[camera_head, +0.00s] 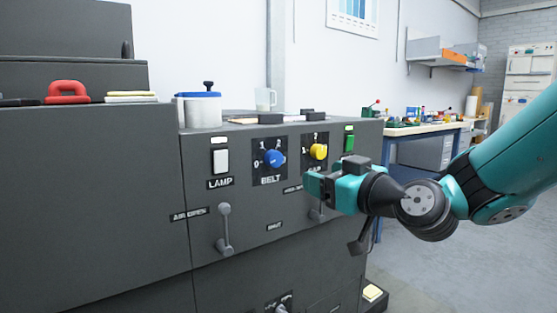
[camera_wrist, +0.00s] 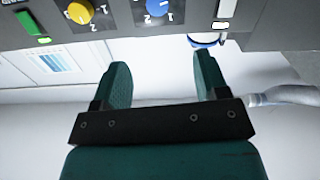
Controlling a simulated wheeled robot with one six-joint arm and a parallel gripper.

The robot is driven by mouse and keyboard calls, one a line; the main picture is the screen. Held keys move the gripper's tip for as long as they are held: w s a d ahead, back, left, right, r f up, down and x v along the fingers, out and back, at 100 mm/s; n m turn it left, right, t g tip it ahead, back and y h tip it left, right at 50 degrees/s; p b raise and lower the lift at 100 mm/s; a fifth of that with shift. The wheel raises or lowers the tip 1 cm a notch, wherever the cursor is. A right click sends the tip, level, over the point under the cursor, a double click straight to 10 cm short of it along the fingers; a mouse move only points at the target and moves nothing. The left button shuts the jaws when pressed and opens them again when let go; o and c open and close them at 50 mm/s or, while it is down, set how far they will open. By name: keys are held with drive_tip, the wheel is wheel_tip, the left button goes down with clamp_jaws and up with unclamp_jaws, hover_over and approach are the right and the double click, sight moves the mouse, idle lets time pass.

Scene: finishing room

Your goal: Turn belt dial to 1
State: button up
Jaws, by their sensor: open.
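The blue belt dial (camera_head: 274,158) is on the dark machine's front panel, above the label BELT, with 0, 1 and 2 around it. I cannot clearly tell which number it points to. Its knob also shows at the top edge of the wrist view (camera_wrist: 157,7), partly cut off. My gripper (camera_head: 314,187) is open and empty in front of the panel, to the right of and below the belt dial, apart from it. In the wrist view my gripper's two fingers (camera_wrist: 164,75) are spread with nothing between them.
A yellow dial (camera_head: 319,152) and a green switch (camera_head: 349,139) sit right of the belt dial. A white lamp switch (camera_head: 221,161) is to its left. A lever (camera_head: 225,230) sticks out below. A blue-white container (camera_head: 199,108) stands on the machine top.

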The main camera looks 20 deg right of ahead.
sight(277, 159)
drive_tip(key=p+x, duration=1.5)
drive_tip(key=shift+w+d+r, duration=0.1)
drive_tip(key=shift+w+r, duration=0.05)
drive_tip(key=shift+w+f, duration=0.25)
drive_tip(key=shift+w, duration=0.3)
drive_tip(key=c, duration=0.9)
